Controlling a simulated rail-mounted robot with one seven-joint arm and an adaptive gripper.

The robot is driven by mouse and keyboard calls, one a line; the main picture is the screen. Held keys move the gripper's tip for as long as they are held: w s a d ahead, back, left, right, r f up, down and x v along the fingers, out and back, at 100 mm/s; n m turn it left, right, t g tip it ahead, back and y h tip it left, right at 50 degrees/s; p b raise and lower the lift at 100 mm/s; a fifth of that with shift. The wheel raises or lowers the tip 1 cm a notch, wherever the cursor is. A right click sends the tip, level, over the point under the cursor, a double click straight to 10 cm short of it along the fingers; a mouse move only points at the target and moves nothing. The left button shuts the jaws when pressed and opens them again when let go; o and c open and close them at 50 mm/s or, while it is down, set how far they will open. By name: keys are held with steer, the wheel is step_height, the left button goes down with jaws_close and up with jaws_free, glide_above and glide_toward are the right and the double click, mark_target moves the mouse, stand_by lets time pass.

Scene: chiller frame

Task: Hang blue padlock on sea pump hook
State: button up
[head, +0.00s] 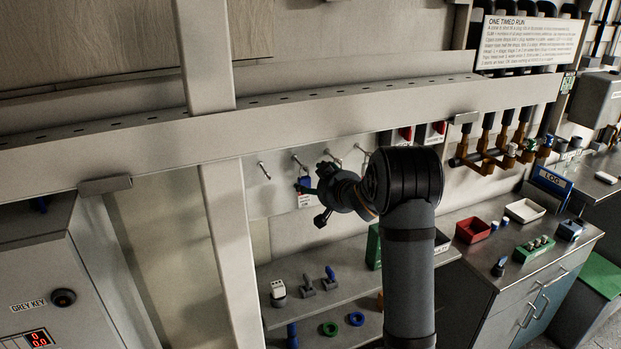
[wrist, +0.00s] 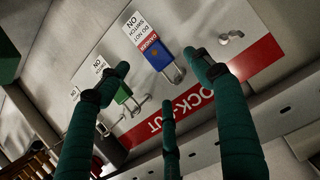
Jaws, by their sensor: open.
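The blue padlock (head: 304,184) hangs on a hook of the wall board, with a white tag below it. In the wrist view the blue padlock (wrist: 158,58) hangs by its shackle against a red and white danger tag (wrist: 149,40). My gripper (head: 322,192) is close to the padlock, just right of it in the head view. In the wrist view my gripper (wrist: 163,78) has its fingers spread, with the padlock showing between and beyond them. It holds nothing. I cannot tell which hook is the sea pump one.
A green padlock (wrist: 123,95) hangs on a neighbouring hook. One board hook (wrist: 231,37) is bare. A long horizontal beam (head: 300,108) and an upright post (head: 226,240) stand before the board. A shelf (head: 300,305) below carries several small items. A worktop with trays is at right.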

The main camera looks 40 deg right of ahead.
mark_target(309, 182)
steer(key=x, duration=0.2)
steer(key=shift+w+f, duration=0.1)
steer(key=shift+w, duration=0.15)
steer(key=shift+w+f+p, duration=0.1)
steer(key=shift+w+p, duration=0.2)
steer(key=shift+p, duration=0.25)
steer(key=p+x, duration=0.2)
steer(key=x, duration=0.2)
steer(key=shift+s+d+f+p, duration=0.1)
steer(key=shift+d+f+p, duration=0.15)
steer(key=shift+p, duration=0.15)
steer(key=shift+w+f, duration=0.2)
steer(key=shift+w, duration=0.1)
steer(key=shift+c, duration=1.1)
steer(key=c, duration=1.1)
steer(key=shift+c, duration=0.5)
steer(key=shift+c, duration=0.8)
